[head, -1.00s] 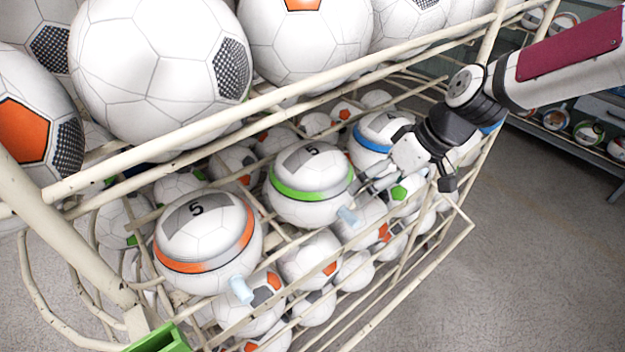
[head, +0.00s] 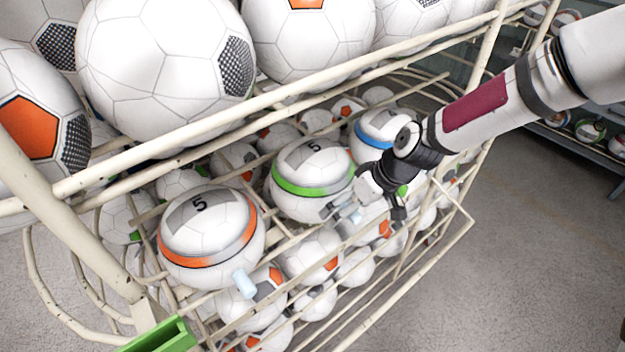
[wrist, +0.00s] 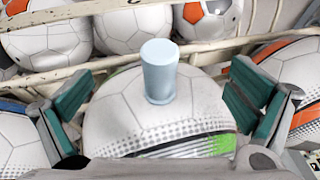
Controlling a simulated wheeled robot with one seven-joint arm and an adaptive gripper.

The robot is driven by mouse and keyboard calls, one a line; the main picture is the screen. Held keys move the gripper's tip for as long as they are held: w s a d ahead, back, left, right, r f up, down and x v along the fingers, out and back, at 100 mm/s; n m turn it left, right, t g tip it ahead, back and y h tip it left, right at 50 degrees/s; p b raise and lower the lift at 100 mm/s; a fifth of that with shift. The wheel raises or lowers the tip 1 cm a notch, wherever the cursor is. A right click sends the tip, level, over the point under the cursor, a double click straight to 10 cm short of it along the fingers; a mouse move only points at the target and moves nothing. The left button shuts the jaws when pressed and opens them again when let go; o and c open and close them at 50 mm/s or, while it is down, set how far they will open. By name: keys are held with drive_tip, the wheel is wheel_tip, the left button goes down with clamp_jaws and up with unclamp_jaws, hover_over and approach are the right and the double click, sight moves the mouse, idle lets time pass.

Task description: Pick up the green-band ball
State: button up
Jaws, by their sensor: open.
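The green-band ball (head: 309,200) is white with a green stripe around it and a grey patch with a "5" on top. It sits in the lower level of the wire rack, between the orange-band ball and the blue-band ball. It also shows in the wrist view (wrist: 160,112), with a pale blue peg (wrist: 159,72) sticking out toward the camera. My gripper (head: 340,210) is at the front right of this ball. In the wrist view my open gripper (wrist: 165,112) has one green-padded finger at each side of the ball and peg, with nothing clamped.
The orange-band ball (head: 208,248) is at left with its own peg (head: 244,283). The blue-band ball (head: 372,128) is behind my wrist. Cream rack bars (head: 250,95) run above, under large balls. Smaller balls lie below. Open floor (head: 520,260) is at right.

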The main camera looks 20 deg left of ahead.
clamp_jaws()
idle(0.4)
